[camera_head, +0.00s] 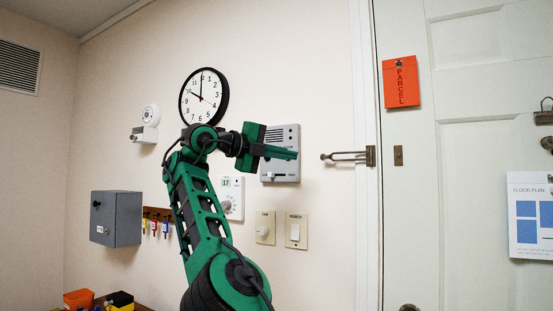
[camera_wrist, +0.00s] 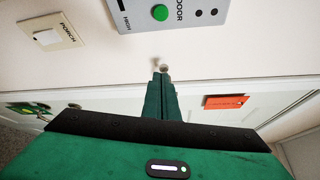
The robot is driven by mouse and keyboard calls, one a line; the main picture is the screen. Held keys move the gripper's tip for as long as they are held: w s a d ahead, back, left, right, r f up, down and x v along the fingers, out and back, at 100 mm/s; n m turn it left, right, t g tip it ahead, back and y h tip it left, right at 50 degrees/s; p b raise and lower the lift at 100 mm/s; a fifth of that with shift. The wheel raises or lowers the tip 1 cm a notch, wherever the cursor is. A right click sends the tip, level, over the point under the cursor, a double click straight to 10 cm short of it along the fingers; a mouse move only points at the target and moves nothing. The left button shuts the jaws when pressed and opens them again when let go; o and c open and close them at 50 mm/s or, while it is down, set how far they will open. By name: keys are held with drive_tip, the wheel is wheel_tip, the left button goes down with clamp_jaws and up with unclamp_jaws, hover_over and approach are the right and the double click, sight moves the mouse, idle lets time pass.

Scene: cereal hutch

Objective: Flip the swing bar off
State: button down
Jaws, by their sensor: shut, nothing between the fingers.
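The swing bar (camera_head: 345,157) is a thin metal loop with a rounded end. It is mounted on the door frame and points left over the wall, away from the catch plate (camera_head: 398,155) on the white door. My gripper (camera_head: 296,155) is shut and empty, its fingers pointing right, a little left of the bar's rounded end in the picture. In the wrist view my gripper (camera_wrist: 163,76) has its tips close to a small pale knob that looks like the end of the swing bar (camera_wrist: 164,68). I cannot tell whether they touch.
An intercom panel (camera_head: 281,137) is on the wall behind my gripper. A porch switch (camera_head: 296,231) is below, and a clock (camera_head: 204,97) above. An orange parcel note (camera_head: 401,82) hangs on the door. The wall just around the bar is clear.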

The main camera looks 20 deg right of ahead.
drive_tip(key=v, duration=0.3)
idle(0.6)
